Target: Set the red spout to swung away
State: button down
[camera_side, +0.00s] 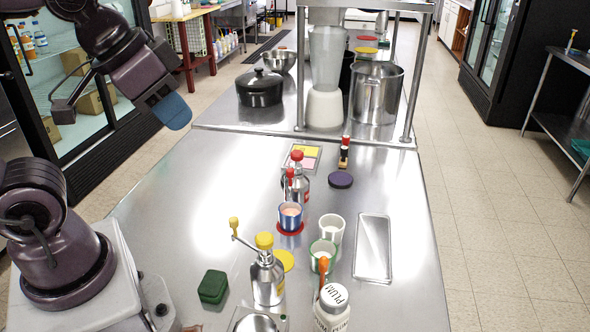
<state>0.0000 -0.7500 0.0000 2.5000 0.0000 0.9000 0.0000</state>
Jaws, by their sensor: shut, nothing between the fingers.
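The red spout (290,173) belongs to a silver pump bottle with a red cap (297,156), near the middle of the steel counter. Its red tip points toward the camera and appears above and behind a blue cup with pink contents (290,214). I cannot tell whether it is directly over the cup. The cup stands on a red disc (291,231) and partly hides the bottle. My gripper (172,111) is shut and empty, raised at upper left, well away from the spout.
A silver bottle with a yellow cap and spout (268,274) stands in front. A white cup (331,228), a green-banded cup (322,255), a PLUM jar (333,309) and a tray (373,248) are to the right. A green block (213,287) lies at left. The counter's left side is clear.

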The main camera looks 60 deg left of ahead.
jog(key=c, duration=1.6)
grip_release()
jog(key=o, duration=0.3)
jog(key=shift+w+f, duration=0.1)
jog(key=shift+f, duration=0.15)
jog(key=shift+o, duration=1.2)
jog(key=w+a+f+n+g, duration=0.2)
jog(key=w+g, duration=0.1)
jog(key=w, duration=0.3)
jog(key=shift+w+f, duration=0.3)
jog(key=shift+w, duration=0.05)
jog(key=n+g, duration=0.3)
jog(key=n, duration=1.3)
send_over(290, 170)
notch_tip(290, 170, down, 6)
notch_tip(290, 170, down, 12)
jog(key=shift+a+f, duration=0.1)
